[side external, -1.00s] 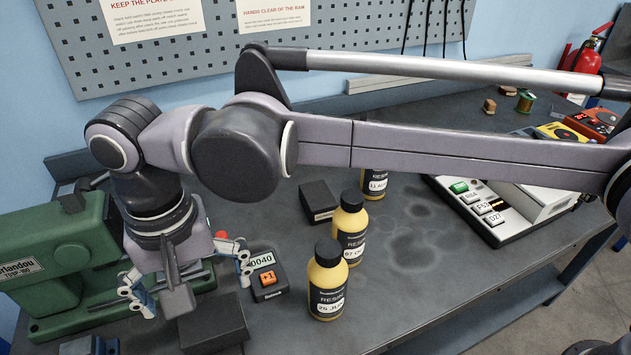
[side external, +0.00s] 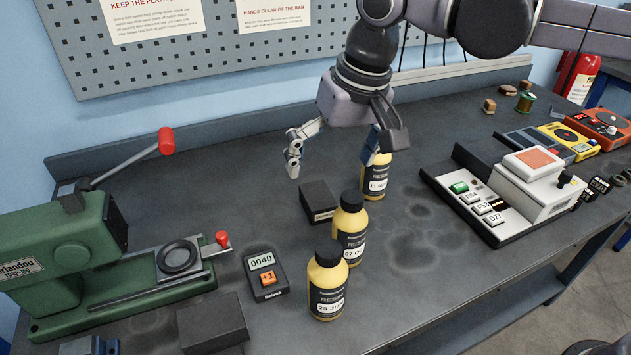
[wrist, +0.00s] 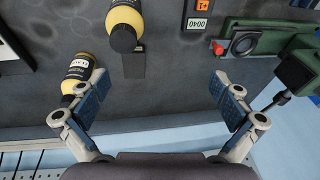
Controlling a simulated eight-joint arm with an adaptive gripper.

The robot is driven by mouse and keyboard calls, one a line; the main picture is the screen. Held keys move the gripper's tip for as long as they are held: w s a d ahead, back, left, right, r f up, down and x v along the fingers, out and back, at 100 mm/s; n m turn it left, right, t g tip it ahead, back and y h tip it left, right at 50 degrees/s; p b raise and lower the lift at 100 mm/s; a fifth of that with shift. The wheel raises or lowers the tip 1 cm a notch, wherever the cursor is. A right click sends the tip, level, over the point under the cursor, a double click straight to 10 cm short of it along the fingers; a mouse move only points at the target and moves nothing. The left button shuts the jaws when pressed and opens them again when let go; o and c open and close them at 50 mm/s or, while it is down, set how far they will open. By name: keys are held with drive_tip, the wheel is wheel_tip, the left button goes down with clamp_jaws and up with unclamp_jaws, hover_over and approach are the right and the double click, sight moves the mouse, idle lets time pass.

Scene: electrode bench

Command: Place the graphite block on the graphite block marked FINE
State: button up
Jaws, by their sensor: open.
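A dark block (side external: 318,200) with a light strip low on its front stands mid-bench, left of the resin bottles; the strip's lettering is too small to read. It shows partly hidden behind a bottle in the wrist view (wrist: 134,66). A larger dark block (side external: 213,325) lies at the front left, with no marking visible. I cannot tell which is marked FINE. My gripper (side external: 335,152) is open and empty, above the bench at the strip-marked block's far side. In the wrist view its fingers (wrist: 162,100) are wide apart with only bench between them.
Three yellow resin bottles (side external: 327,285) stand in a row close to the strip-marked block. A green press (side external: 75,260) with a raised red-knobbed lever and a counter (side external: 266,275) are left. A white-and-black instrument (side external: 500,190) is right. Bench between bottles and instrument is clear.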

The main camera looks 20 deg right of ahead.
drive_tip(key=s+d+f+t, duration=0.1)
drive_tip(key=d, duration=0.7)
drive_tip(key=s+d+f+t, duration=0.1)
drive_tip(key=s+d+f, duration=0.1)
drive_tip(key=d, duration=0.6)
drive_tip(key=s+d+f+t, duration=0.1)
drive_tip(key=s+d+f, duration=0.2)
drive_tip(key=d, duration=0.3)
drive_tip(key=s+d+f+t+h, duration=0.1)
drive_tip(key=s+d+f+t, duration=0.1)
drive_tip(key=s+d+f, duration=0.2)
drive_tip(key=shift+s+d+f+h, duration=0.3)
drive_tip(key=shift+d+f, duration=0.15)
drive_tip(key=shift+d, duration=0.6)
